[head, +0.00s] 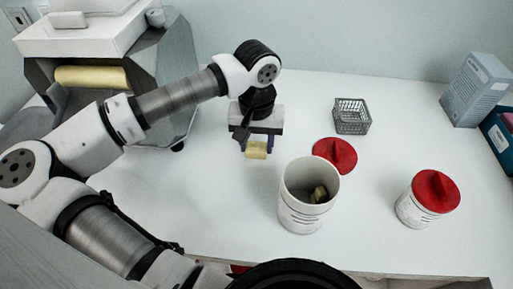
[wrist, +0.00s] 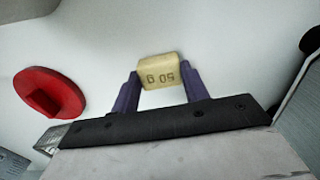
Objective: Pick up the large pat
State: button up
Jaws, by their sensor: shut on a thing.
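A pale yellow pat (head: 256,149) is held between the purple fingers of my gripper (head: 257,147). In the wrist view the pat (wrist: 158,71) shows the marking "50 g", upside down, and the gripper (wrist: 160,85) has one finger on each side of it. In the head view the pat is left of and behind an open white tub (head: 300,213). A second yellow piece (head: 319,194) lies inside that tub. I cannot tell how far the held pat is above the table.
A red lid (head: 335,154) lies behind the open tub. A closed tub with a red lid (head: 428,199) stands to the right. A wire basket (head: 351,116) is at the back. A machine with a yellow roll (head: 92,76) is at left, boxes (head: 476,90) at right. The table (head: 230,215) is clear front left.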

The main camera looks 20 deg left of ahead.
aim_at(256, 147)
jog(key=shift+r, duration=0.15)
notch_tip(256, 147, up, 20)
jog(key=b, duration=0.2)
jog(key=shift+b, duration=0.35)
jog(key=shift+s+f, duration=0.1)
jog(key=shift+f, duration=0.1)
